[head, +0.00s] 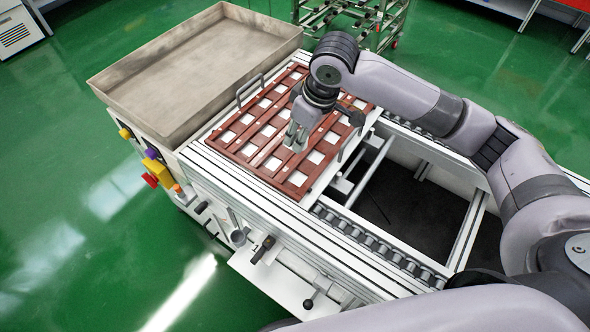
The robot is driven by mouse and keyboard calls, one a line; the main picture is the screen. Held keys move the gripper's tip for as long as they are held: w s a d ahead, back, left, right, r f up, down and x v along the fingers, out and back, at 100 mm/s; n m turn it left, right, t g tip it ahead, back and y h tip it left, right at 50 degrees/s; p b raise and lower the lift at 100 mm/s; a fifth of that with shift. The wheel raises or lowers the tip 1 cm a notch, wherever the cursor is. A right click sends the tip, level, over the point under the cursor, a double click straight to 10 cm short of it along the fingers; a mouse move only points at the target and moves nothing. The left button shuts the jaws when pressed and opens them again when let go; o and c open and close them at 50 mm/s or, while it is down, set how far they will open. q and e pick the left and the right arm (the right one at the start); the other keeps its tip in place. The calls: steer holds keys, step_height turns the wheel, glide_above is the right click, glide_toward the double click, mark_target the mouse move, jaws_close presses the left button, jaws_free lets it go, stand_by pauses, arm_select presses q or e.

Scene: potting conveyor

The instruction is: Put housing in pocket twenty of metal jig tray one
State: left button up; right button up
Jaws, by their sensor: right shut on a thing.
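The metal jig tray (258,170) is a reddish-brown grid frame lying flat on the conveyor, with rows of pockets that look white. At this size I cannot tell whether the white squares are housings or the bare surface beneath. My right gripper (295,140) points down over the middle of the tray, towards its front side. It is shut on a housing, which is mostly hidden by the fingers. I cannot tell whether the housing touches the tray, nor read pocket numbers. My left gripper is not in view.
A large empty metal basin (190,58) stands behind the tray to the left. A wire handle (250,88) rises at the tray's back left edge. Rollers (365,243) and an open frame lie to the right. Coloured buttons (155,170) sit on the left side.

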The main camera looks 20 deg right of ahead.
mark_target(299, 180)
step_height(299, 180, down, 14)
steer(key=shift+w+f, duration=0.1)
steer(key=shift+f, duration=0.05)
stand_by(0.4)
steer(key=shift+s+f, duration=0.4)
steer(key=shift+f, duration=0.2)
steer(key=o, duration=0.8)
steer(key=shift+w+f, duration=0.15)
steer(key=shift+f, duration=0.1)
steer(key=shift+d, duration=0.1)
steer(key=w+v, duration=0.1)
steer(key=v, duration=1.2)
steer(key=shift+a+r, duration=0.25)
steer(key=shift+r, duration=0.2)
